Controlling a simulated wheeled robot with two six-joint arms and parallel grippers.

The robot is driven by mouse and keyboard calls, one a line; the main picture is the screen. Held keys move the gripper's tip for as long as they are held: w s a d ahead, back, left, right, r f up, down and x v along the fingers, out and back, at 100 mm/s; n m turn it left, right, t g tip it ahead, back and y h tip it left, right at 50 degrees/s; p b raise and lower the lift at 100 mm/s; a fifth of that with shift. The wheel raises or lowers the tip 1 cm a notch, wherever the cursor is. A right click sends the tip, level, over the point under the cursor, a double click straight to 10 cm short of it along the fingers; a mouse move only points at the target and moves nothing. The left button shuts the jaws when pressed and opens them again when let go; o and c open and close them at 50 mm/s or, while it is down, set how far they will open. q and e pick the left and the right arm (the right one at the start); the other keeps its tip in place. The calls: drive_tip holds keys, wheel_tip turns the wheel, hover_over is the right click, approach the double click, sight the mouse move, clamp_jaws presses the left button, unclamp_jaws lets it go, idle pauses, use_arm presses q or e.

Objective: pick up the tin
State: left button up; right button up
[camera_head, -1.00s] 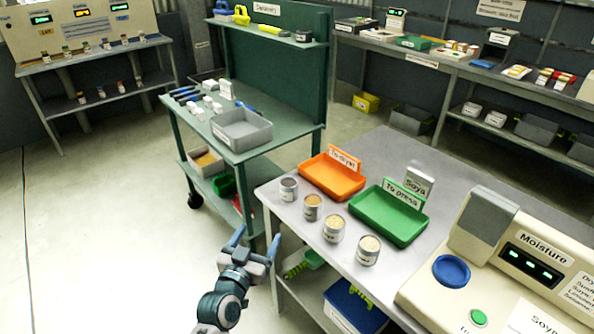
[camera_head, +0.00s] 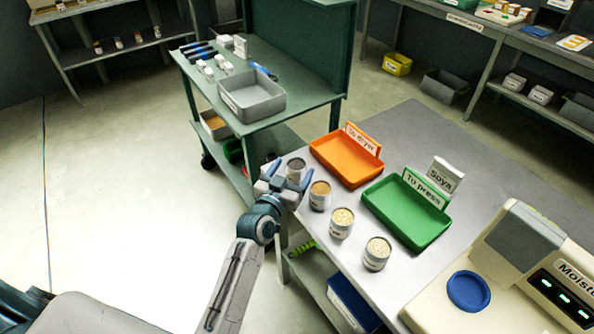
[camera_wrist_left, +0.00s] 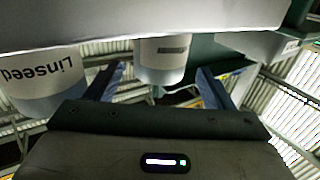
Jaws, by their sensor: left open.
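Several open tins stand in a row along the near edge of the grey table. The endmost tin (camera_head: 296,170) has dark grey contents; the tin beside it (camera_head: 319,196) has tan contents, and two paler-filled tins (camera_head: 341,223) (camera_head: 376,254) follow. My left gripper (camera_head: 287,182) is open at the table edge, right by the dark-filled tin. The left wrist view is upside down: a tin (camera_wrist_left: 163,62) shows between the spread fingers, not gripped, and a tin labelled Linseed (camera_wrist_left: 42,88) is to the left. My right gripper is not in view.
An orange "To dryer" tray (camera_head: 345,160) and a green "To press" tray (camera_head: 405,213) lie behind the tins. A Soya box (camera_head: 445,175) and the moisture meter (camera_head: 515,260) stand to the right. A green cart (camera_head: 300,98) with a grey bin (camera_head: 251,97) is behind.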

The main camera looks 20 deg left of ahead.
sight(299, 160)
use_arm(q)
drive_tip(key=w, duration=0.4)
drive_tip(key=shift+w+d+f, duration=0.2)
drive_tip(key=shift+w+d, duration=0.05)
drive_tip(key=shift+d, duration=0.05)
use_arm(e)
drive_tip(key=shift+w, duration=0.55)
use_arm(q)
drive_tip(key=shift+s+r, duration=0.1)
drive_tip(key=shift+c, duration=0.2)
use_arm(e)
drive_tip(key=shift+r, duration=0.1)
use_arm(q)
drive_tip(key=c, duration=1)
drive_tip(key=shift+r, duration=0.1)
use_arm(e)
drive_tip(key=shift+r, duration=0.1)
